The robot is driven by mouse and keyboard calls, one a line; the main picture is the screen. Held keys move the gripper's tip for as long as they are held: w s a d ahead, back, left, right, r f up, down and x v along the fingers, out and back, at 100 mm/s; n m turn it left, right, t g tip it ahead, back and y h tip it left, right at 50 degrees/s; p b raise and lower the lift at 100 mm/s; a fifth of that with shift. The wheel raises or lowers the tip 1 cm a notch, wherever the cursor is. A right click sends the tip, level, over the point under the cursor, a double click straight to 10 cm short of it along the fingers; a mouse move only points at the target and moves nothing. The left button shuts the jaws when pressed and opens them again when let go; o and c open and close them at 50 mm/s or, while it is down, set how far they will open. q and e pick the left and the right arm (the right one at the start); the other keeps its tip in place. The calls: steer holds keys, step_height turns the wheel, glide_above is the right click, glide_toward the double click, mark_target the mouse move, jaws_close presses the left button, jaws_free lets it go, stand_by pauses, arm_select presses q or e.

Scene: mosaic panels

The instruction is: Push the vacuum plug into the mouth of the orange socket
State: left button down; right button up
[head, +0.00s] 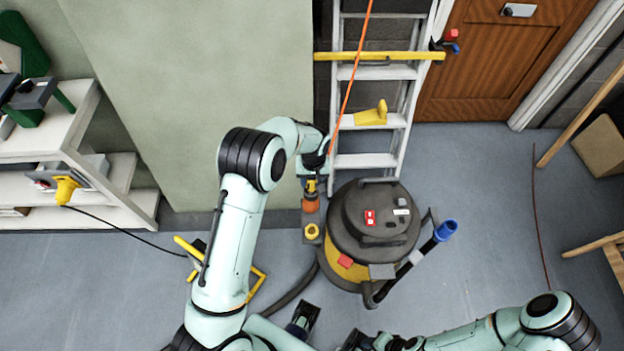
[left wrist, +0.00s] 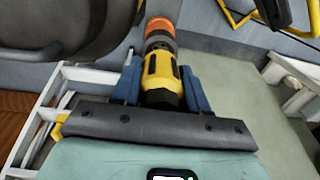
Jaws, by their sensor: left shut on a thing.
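The vacuum plug, yellow and black, shows small in the head view (head: 311,187) and large in the left wrist view (left wrist: 160,72). My left gripper (head: 312,180) is shut on it, with a blue finger on either side in the left wrist view (left wrist: 162,88). The orange socket (head: 310,204) is directly in line with the plug's front end; it also shows in the left wrist view (left wrist: 160,26). A grey collar lies between the yellow body and the orange. Whether the plug's tip is inside the mouth cannot be told. My right arm enters at the lower right; its gripper is unclear.
A round grey vacuum cleaner (head: 375,225) stands right of the socket, with a blue-ended tube (head: 446,230). A yellow ring (head: 312,231) is just below the socket. A ladder (head: 365,160) stands behind. White shelves (head: 125,190) are at left. Floor at right is open.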

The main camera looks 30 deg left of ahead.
arm_select(q)
steer(key=shift+f+b, duration=1.2)
steer(key=shift+f, duration=0.55)
steer(key=c, duration=0.5)
jaws_free()
steer(key=shift+r, duration=0.15)
steer(key=r+p, duration=0.1)
steer(key=r, duration=1.2)
steer(key=shift+d+r, duration=0.1)
steer(key=shift+d, duration=0.1)
